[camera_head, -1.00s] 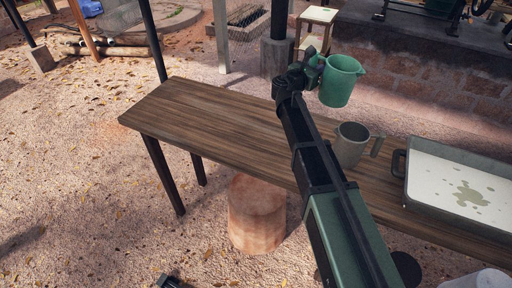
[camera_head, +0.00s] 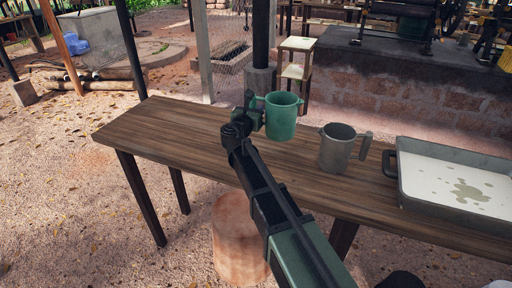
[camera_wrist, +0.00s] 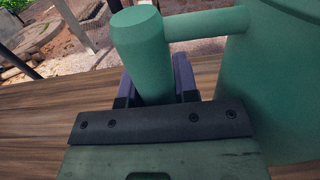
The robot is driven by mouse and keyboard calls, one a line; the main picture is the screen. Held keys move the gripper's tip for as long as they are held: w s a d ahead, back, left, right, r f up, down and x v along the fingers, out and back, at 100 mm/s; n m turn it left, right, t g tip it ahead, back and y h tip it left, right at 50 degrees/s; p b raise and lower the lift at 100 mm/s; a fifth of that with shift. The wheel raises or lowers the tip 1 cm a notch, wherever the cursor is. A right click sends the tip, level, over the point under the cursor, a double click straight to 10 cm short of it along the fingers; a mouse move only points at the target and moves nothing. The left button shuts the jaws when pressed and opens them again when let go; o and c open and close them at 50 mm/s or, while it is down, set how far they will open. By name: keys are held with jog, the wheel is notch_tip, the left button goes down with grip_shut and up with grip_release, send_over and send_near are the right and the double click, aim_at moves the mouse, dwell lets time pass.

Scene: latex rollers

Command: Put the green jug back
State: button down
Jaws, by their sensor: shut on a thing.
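The green jug (camera_head: 283,117) is upright over the wooden table (camera_head: 165,135), near its far edge and left of the grey jug. My gripper (camera_head: 254,108) is at its left side, shut on its handle. In the wrist view the green handle (camera_wrist: 143,55) stands between the two fingers (camera_wrist: 155,88), and the jug's body (camera_wrist: 265,90) fills the right side. The jug's base is at or very close to the tabletop; I cannot tell whether it touches.
A grey metal jug (camera_head: 337,149) stands on the table to the right. Further right is a grey tray (camera_head: 403,182) with white liquid. The table's left part is clear. A post (camera_head: 262,45) and a small stool (camera_head: 297,62) stand behind the table.

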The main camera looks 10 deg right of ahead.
notch_tip(320, 180, down, 8)
jog(key=b, duration=0.5)
jog(key=shift+r, duration=0.45)
jog(key=shift+f, duration=0.15)
jog(key=c, duration=0.9)
grip_release()
jog(key=shift+s+a+r, duration=0.1)
jog(key=shift+s+r, duration=0.1)
jog(key=shift+s, duration=0.05)
jog(key=v, duration=1.1)
jog(key=shift+s+a, duration=0.15)
jog(key=shift+s, duration=0.1)
